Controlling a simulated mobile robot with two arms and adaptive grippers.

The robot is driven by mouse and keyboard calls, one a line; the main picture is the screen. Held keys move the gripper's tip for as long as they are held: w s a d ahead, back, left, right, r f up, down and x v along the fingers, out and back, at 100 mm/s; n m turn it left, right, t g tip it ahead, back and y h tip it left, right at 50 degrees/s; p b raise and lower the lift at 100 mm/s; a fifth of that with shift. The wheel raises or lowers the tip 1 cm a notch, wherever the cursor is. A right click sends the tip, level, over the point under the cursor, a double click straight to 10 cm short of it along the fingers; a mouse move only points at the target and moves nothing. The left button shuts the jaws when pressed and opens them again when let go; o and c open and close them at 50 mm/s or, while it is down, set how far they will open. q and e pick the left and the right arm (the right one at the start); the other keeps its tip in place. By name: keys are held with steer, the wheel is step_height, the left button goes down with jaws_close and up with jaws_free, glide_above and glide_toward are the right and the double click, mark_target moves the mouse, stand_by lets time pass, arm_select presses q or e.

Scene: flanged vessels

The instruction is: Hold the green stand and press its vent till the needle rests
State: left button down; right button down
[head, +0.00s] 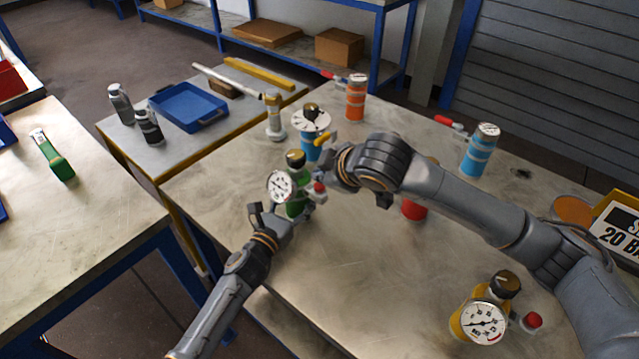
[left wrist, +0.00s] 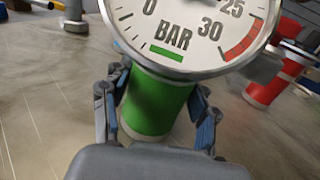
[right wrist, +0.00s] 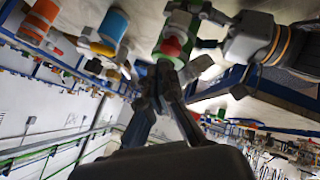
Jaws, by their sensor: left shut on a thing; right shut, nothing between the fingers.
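The green stand (head: 297,207) is upright near the table's left edge, with a dark knob on top, a white round gauge (head: 281,187) and a red vent button (head: 319,187) on its right side. My left gripper (head: 284,214) is shut on its green body, which shows between the fingers in the left wrist view (left wrist: 158,105) below the gauge. The needle's reading cannot be made out; the dial's top is cut off there. My right gripper (head: 327,176) is shut and empty beside the vent. In the right wrist view its fingertips are close to the red button (right wrist: 172,47); contact is unclear.
A blue gauge vessel (head: 310,147) stands just behind the green stand. A red vessel (head: 414,208) is partly hidden under my right arm. A yellow gauge vessel (head: 470,318) stands at the front right. Orange (head: 356,100) and light blue (head: 477,155) vessels stand farther back.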

mark_target(322, 188)
steer(key=shift+f, duration=0.4)
steer(key=shift+f, duration=0.6)
stand_by(2.1)
steer(key=shift+r, duration=1.05)
steer(key=shift+r, duration=2.5)
steer(key=shift+r, duration=0.1)
stand_by(0.8)
steer(key=shift+r, duration=1.75)
